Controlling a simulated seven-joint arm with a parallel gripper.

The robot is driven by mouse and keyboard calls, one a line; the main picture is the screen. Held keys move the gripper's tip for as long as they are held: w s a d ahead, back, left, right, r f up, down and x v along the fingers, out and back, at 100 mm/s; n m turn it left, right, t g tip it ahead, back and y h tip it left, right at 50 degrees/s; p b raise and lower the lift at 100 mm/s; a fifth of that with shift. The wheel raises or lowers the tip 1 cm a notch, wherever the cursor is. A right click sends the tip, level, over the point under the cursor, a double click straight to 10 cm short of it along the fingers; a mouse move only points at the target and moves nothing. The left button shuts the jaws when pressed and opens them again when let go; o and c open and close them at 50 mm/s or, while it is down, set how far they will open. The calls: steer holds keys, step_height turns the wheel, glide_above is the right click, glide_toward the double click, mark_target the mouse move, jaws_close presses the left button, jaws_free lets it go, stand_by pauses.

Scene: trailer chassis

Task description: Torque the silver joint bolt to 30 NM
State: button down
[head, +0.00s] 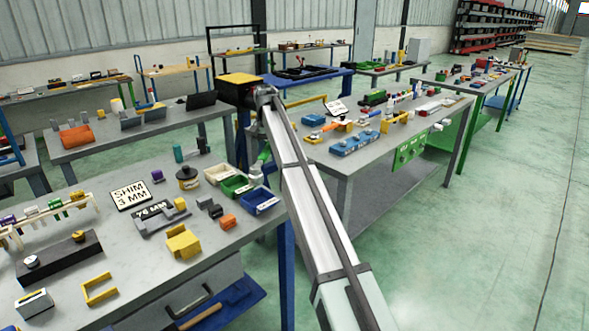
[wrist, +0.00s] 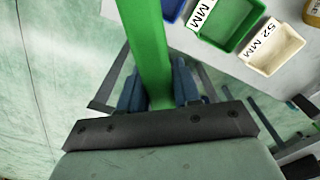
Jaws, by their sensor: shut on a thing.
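My gripper (wrist: 158,88) is shut on a long green bar-like tool (wrist: 148,45), which runs up out of the top of the wrist view. The tool's far end is out of that view. In the head view a bit of green (head: 264,154) shows beside my arm, past the right edge of the near left bench; the fingers are not clear there. A silver round bolt head (head: 32,262) sits at the left end of a dark bar (head: 58,260) on that bench. A brass-coloured one (head: 79,237) sits towards the bar's right end. The gripper is well right of the bar.
Small white (head: 217,174), green (head: 236,186) and blue (head: 261,203) trays line the bench's right edge. A rack (head: 48,215) with coloured hanging pieces stands behind the dark bar. Yellow blocks (head: 183,242) and a yellow frame (head: 99,289) lie in front. Open floor lies right.

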steer(key=s+a+r+m, duration=0.1)
steer(key=s+a+r, duration=0.15)
steer(key=a, duration=1.15)
steer(key=s+a+r+m, duration=0.1)
steer(key=s+a, duration=0.2)
steer(key=a, duration=1.1)
steer(key=s+a+f+m, duration=0.1)
steer(key=s+a+f, duration=0.1)
steer(key=s+a, duration=1)
steer(key=s+a+f+m, duration=0.1)
steer(key=s+a+f, duration=0.2)
steer(key=s+a, duration=0.9)
steer(key=a, duration=0.3)
steer(key=shift+s, duration=0.25)
steer(key=shift+f, duration=3.7)
steer(key=shift+r, duration=0.1)
